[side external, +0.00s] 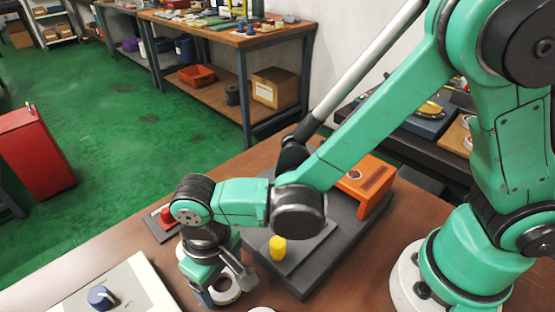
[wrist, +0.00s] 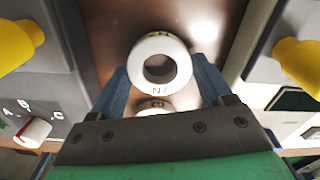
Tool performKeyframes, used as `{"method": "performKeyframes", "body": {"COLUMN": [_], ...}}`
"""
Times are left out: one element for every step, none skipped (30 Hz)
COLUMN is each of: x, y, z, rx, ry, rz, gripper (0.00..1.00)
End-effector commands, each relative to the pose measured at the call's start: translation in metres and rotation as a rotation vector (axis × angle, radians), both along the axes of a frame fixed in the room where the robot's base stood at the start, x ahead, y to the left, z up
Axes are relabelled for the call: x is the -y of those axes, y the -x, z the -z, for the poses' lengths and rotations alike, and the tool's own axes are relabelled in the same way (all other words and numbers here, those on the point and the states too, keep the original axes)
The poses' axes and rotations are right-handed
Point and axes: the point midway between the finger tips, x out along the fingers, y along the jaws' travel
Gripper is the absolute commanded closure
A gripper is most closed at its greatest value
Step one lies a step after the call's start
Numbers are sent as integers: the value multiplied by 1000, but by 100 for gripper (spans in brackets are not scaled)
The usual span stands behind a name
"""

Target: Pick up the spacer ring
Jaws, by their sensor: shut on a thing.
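A white ring (wrist: 143,80) with dark marks on its face and an open hole shows between the two blue fingers of my gripper (wrist: 160,72) in the wrist view. My gripper (side external: 226,284) is shut on this ring, which also shows in the side external view (side external: 226,297), low over the brown table. A second pale ring (wrist: 155,104) shows partly behind my gripper's body in the wrist view. The edge of a white thing (side external: 262,310) shows at the bottom of the side view. I cannot read which ring is labelled as the spacer.
A dark stepped base (side external: 318,262) with a yellow knob (side external: 278,248) and an orange bracket (side external: 368,187) stands right of my gripper. A pale panel with a blue knob (side external: 102,297) lies to the left. A small red-topped piece (side external: 166,217) sits behind my gripper.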

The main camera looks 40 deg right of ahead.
Motion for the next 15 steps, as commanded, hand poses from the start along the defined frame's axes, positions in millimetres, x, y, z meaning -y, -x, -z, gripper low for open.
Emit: {"method": "performKeyframes", "body": {"x": [0, 0, 0, 0, 1, 0, 0, 1, 1, 0, 1, 1, 0, 0, 1], "y": [0, 0, 0, 0, 1, 0, 0, 1, 1, 0, 1, 1, 0, 1, 1], "z": [-5, -8, -13, -18, -24, -33, -41, -50, -61, -69, -78, -88, -96, -104, -114], "rx": [0, 0, 0, 0, 0, 0, 0, 0, 0, 0, 0, 0, 0, 0, 0], "ry": [0, 0, 0, 0, 0, 0, 0, 0, 0, 1, 1, 1, 1, 1, 1], "rz": [0, 0, 0, 0, 0, 0, 0, 0, 0, 0, 0, 0, 0, 0, 0], "gripper": [94, 94, 94, 94, 94, 94, 94, 94, 94, 94, 94, 94, 94, 94, 94]}}
